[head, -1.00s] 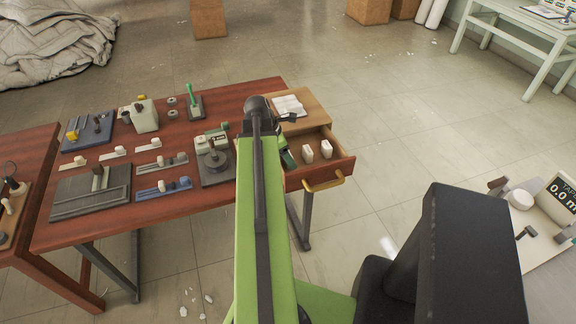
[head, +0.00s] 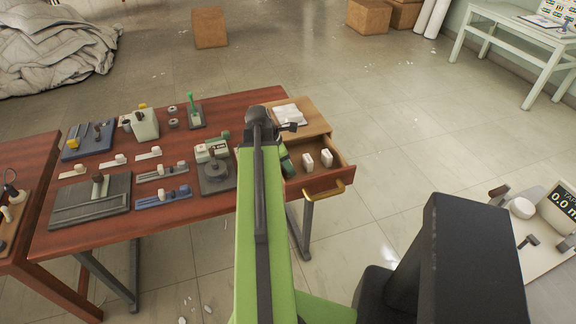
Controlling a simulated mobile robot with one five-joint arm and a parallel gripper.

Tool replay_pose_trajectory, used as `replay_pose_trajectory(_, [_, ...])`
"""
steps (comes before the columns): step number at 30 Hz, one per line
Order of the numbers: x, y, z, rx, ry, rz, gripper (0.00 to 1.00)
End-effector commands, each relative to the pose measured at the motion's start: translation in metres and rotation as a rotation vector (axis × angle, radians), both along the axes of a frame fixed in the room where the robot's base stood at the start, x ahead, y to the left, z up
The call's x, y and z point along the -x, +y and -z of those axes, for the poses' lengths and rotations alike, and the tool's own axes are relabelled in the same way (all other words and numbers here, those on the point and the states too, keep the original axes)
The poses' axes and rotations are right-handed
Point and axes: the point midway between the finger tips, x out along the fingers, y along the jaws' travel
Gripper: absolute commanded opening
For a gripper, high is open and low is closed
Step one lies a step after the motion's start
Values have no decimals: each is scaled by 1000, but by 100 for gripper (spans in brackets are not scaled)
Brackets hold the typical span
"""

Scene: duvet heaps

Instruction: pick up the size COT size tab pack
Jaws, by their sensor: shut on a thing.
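Two small white size tab packs, a left one (head: 308,162) and a right one (head: 326,157), stand in the open drawer (head: 343,172) at the table's right end. Their size marks are too small to read. My arm reaches over the table's right side, and its end is at the drawer's left part.
The red-brown table (head: 222,217) carries several gauges and slides left of my arm. An open booklet (head: 290,113) lies on the wooden top behind the drawer. A scale (head: 548,215) stands at the right. The floor right of the drawer is clear.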

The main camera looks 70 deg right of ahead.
Motion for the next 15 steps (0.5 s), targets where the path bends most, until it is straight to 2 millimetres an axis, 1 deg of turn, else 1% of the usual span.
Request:
replay_pose_trajectory(5, [0, 0, -16, 0, 0, 0, 5])
replay_pose_trajectory(11, [0, 0, -50, 0, 0, 0, 5])
replay_pose_trajectory(15, [33, 2, -67, 1, 0, 4, 5])
